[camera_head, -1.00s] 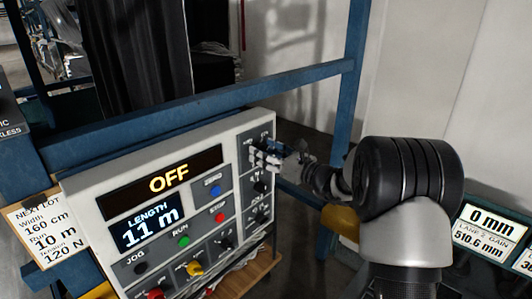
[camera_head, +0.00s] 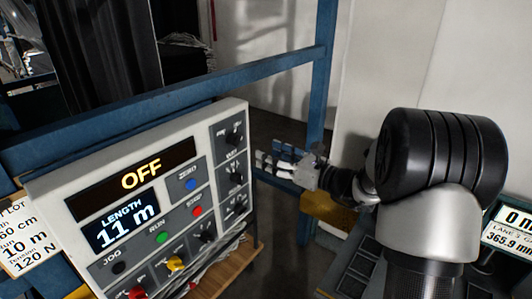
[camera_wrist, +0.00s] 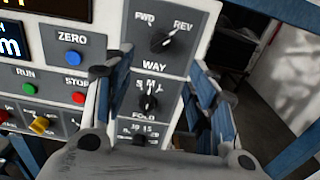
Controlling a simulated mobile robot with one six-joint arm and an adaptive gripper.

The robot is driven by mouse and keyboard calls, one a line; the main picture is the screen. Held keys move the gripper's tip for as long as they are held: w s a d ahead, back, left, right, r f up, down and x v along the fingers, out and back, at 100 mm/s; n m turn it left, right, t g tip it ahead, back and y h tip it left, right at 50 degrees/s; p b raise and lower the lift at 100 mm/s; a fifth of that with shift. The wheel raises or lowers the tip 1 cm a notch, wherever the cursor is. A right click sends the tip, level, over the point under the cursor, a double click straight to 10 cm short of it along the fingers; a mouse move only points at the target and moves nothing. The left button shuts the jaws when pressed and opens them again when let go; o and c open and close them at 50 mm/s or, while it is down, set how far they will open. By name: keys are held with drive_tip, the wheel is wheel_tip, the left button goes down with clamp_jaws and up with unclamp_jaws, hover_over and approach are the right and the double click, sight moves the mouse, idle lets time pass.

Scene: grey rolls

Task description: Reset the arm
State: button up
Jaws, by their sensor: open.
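My gripper (camera_head: 277,165) is in the head view, to the right of the control panel (camera_head: 92,176) and apart from its edge. Its fingers point left toward the panel. In the wrist view my gripper (camera_wrist: 160,110) has its two fingers spread wide with nothing between them. Behind the gap, the WAY knob (camera_wrist: 164,40), the FOLD knob (camera_wrist: 149,100) and a lower dial (camera_wrist: 139,138) show on the panel. My dark arm fills the right of the head view.
The panel's display (camera_head: 140,172) reads OFF and the length display (camera_head: 121,220) reads 11 m. A blue frame (camera_head: 319,80) stands behind my gripper. A paper card (camera_head: 28,238) is at the left and a readout (camera_head: 508,232) at the right.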

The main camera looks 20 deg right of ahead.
idle(0.3)
drive_tip(key=s+a+f+n+g+h+b, duration=0.1)
drive_tip(key=s+a+f+n+g+b, duration=0.4)
drive_tip(key=s+a+n, duration=0.5)
drive_tip(key=s+a+f+n+g+b, duration=0.6)
drive_tip(key=s+a, duration=0.1)
drive_tip(key=s, duration=0.4)
drive_tip(key=s+d+f+n+h+b, duration=0.4)
drive_tip(key=s+d+f+n, duration=0.1)
drive_tip(key=s, duration=0.3)
drive_tip(key=s+d+f+n+t+h+b, duration=0.1)
drive_tip(key=s+d+f+n+h+b, duration=0.4)
drive_tip(key=s+f+n, duration=0.2)
drive_tip(key=shift+s+f+n+h, duration=0.3)
drive_tip(key=shift+s+f+n, duration=0.05)
drive_tip(key=shift+s+n, duration=0.15)
drive_tip(key=shift+w, duration=0.15)
